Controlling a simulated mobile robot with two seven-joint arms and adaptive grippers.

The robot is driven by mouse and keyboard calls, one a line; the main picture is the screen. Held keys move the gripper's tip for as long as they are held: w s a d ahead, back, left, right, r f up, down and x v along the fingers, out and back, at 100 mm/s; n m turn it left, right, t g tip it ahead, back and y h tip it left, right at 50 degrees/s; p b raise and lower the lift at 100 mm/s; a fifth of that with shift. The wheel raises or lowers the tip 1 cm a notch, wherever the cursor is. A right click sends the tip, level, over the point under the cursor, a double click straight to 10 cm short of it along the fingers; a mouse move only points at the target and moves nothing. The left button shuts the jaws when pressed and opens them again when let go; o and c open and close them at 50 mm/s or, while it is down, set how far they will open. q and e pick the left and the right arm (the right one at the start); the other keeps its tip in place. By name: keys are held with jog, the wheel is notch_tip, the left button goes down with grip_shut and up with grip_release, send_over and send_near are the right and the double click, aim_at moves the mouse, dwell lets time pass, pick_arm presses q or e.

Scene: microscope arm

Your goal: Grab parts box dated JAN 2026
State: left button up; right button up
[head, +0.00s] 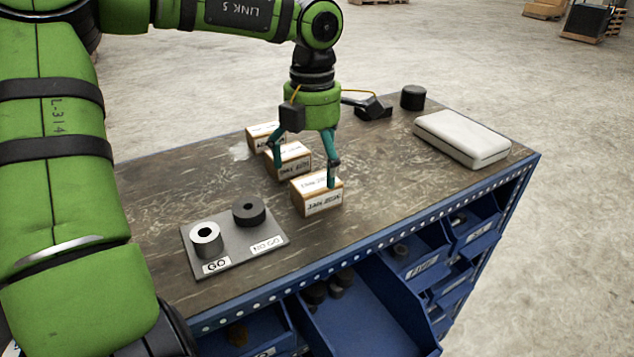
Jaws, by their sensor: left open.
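Three small brown-and-white parts boxes stand in a slanted row on the workbench: a near box (309,199), a middle box (294,166) and a far box (261,134). The near box's front label seems to read JAN with a year; the lettering is blurred. The labels on the other two are too small or covered to read surely. My left gripper (305,178) points down over the row, open and empty. One finger is by the middle box's left end, the other overlaps the near box's top. I cannot tell whether either touches. My right gripper is not in view.
A grey GO / NO GO plate (240,254) with two ring-shaped parts lies left of the near box. A white case (462,138) and a black cylinder (413,97) are at the right and back. An open blue drawer (365,310) juts out in front.

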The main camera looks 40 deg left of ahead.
aim_at(313, 178)
pick_arm(q)
notch_tip(313, 178, down, 2)
jog(key=shift+w+a+f+p, duration=0.1)
jog(key=shift+a+f+p, duration=0.05)
jog(key=shift+p, duration=0.5)
jog(key=shift+w+a+f, duration=0.1)
jog(key=shift+w+f, duration=0.05)
jog(key=shift+f, duration=0.45)
jog(key=shift+w+a+f, duration=0.1)
jog(key=shift+f, duration=0.6)
jog(key=shift+d, duration=0.1)
jog(key=c, duration=1.3)
jog(key=shift+c, duration=0.9)
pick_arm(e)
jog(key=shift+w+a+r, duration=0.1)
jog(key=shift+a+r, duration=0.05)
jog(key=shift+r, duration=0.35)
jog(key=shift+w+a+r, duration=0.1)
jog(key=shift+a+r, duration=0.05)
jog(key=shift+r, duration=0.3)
